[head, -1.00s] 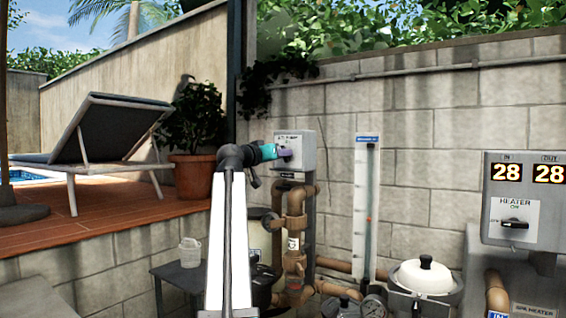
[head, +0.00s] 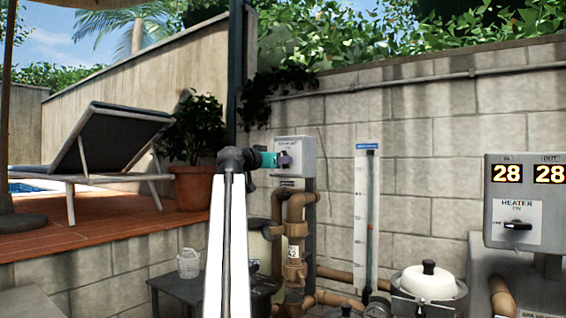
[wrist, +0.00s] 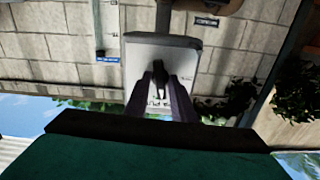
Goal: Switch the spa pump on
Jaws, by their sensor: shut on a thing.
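The spa pump switch box (head: 306,152) is a grey box on the block wall, above brown pipes. Its white label is partly covered by my gripper. My gripper (head: 287,161) is at the front of the box, its purple fingers shut on the dark switch knob. In the wrist view, the box (wrist: 185,57) appears upside down, and the black knob (wrist: 158,69) sits between the fingers of my gripper (wrist: 160,86). The knob is largely hidden in the head view, and I cannot read which mark it points to.
A clear flow tube (head: 361,215) stands right of the box. The heater panel (head: 517,205) with its own black knob is at the far right. Brown pipes (head: 296,225) run below the box. A potted plant (head: 194,185) and lounger (head: 115,150) are left.

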